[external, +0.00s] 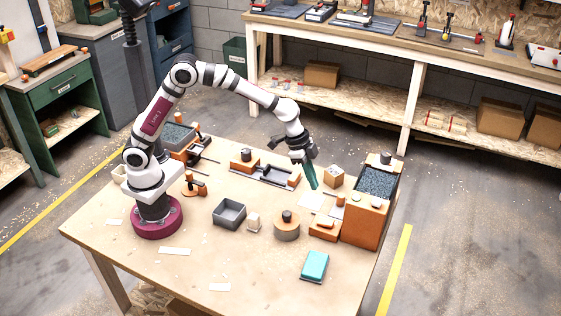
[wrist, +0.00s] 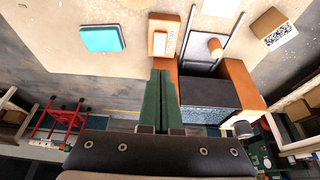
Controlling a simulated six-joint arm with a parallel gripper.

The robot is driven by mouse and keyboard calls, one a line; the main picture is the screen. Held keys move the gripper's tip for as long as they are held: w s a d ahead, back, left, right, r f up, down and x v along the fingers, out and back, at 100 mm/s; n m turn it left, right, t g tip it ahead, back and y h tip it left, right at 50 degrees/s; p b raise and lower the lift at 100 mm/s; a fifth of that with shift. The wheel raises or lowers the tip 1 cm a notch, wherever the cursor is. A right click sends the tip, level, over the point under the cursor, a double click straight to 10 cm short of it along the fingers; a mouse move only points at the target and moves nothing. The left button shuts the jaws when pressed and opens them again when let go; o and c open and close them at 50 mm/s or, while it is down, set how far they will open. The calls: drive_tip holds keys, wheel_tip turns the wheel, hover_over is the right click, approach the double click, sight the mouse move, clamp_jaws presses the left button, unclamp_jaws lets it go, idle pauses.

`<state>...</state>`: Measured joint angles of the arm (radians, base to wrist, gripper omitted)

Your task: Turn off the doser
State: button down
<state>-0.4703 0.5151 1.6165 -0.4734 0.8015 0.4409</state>
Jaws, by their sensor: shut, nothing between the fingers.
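The doser (external: 366,222) is an orange box filled with grey-blue granules, at the right end of the table. In the wrist view its orange side (wrist: 247,84) shows to the right of my fingers. A small orange unit (external: 325,228) with a raised orange top stands beside its front; it also shows in the wrist view (wrist: 158,28) with a white label. I cannot tell the switch position. My gripper (external: 314,186) has green fingers, shut and empty, in the air above the table behind the small unit. In the wrist view the fingertips (wrist: 161,73) overlap the doser's left edge.
A teal block (external: 315,265) lies near the table's front edge. Two rails (wrist: 208,38) run out from the doser. The front left of the table is mostly clear.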

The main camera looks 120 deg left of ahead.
sight(330, 221)
drive_tip(key=shift+s+r, duration=0.25)
drive_tip(key=shift+r, duration=0.4)
drive_tip(key=x, duration=1.4)
drive_tip(key=shift+w+r, duration=0.15)
drive_tip(key=shift+w, duration=0.15)
drive_tip(key=shift+w+f, duration=0.2)
drive_tip(key=shift+f, duration=0.15)
drive_tip(key=shift+s, duration=0.1)
